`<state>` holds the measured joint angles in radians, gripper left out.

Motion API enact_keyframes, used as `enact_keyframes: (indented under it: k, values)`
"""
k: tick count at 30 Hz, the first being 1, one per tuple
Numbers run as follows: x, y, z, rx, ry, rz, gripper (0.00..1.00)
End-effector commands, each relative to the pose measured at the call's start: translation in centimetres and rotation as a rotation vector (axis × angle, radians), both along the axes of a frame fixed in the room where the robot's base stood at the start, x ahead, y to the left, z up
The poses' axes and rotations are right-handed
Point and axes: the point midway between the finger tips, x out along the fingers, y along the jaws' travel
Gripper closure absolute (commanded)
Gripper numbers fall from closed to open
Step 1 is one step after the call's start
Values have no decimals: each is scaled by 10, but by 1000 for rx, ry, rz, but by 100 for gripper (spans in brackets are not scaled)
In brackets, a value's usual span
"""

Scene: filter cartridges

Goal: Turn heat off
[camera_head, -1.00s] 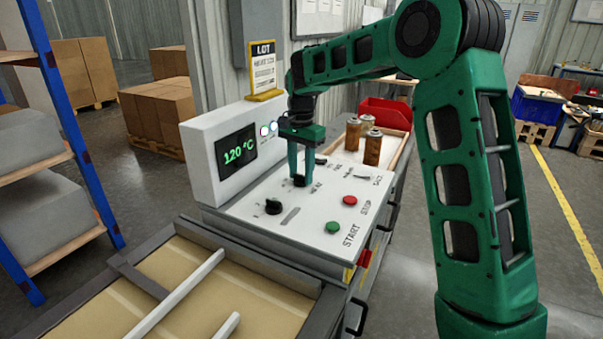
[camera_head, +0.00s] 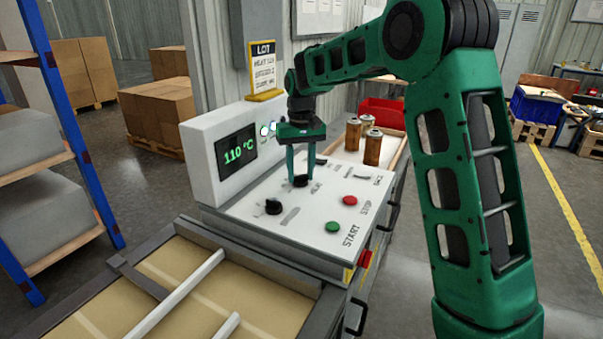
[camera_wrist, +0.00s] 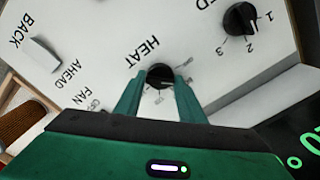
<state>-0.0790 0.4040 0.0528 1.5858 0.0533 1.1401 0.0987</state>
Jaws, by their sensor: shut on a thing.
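The black HEAT knob (camera_wrist: 160,76) sits on the white control panel (camera_head: 262,224). My gripper (camera_head: 301,178) points down at the panel and is shut on this knob, with a green finger on either side of it. In the wrist view the fingers (camera_wrist: 158,92) reach the knob's lower edge, and the scale marks around it are partly hidden. The knob's exact pointer setting is too small to tell. The display (camera_head: 236,152) on the upright white box reads 110 °C in green.
Another black knob (camera_head: 273,206) with marks 1, 2, 3 stands nearby. A green START button (camera_head: 332,226), a red STOP button (camera_head: 350,200) and a FAN switch are also on the panel. Several brown cartridges (camera_head: 372,150) stand in a tray behind. A LOT sign (camera_head: 264,70) stands on the box.

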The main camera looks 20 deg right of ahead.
Motion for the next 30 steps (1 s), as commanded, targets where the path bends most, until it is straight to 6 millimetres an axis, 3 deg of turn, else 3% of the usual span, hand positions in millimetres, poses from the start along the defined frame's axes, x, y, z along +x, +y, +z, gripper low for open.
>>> enact_keyframes:
  k: [15, 30]
  values:
    - [3, 0, 2, 0, -10, 446, 87]
    - [3, 0, 2, -1, -10, 637, 87]
